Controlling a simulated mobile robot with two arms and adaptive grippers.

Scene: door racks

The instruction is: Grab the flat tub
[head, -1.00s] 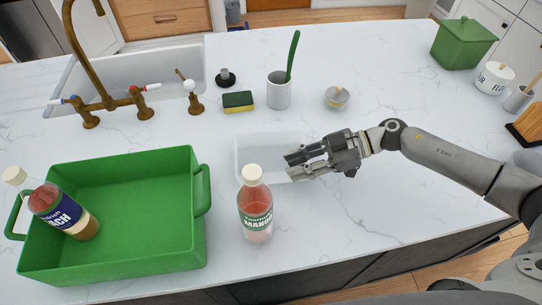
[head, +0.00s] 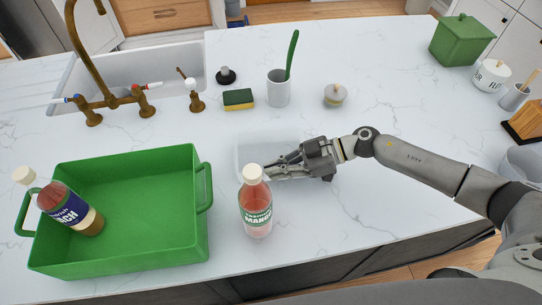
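The flat tub (head: 258,146) is a pale, translucent, shallow container on the white counter, behind the mango bottle. It blends with the marble, so its edges are faint. My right gripper (head: 276,168) comes in from the right, its fingers low over the tub's right and front part. The fingertips reach toward the mango bottle's cap in the picture. The fingers overlap in this view, so I cannot tell whether they are apart or whether they touch the tub's wall. My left gripper is out of view.
The mango bottle (head: 257,212) stands upright close in front of the tub. A green crate (head: 150,255) with a tilted peach bottle (head: 72,208) is at left. A sponge (head: 238,99), a grey cup (head: 278,90) and a small lidded jar (head: 335,95) stand behind.

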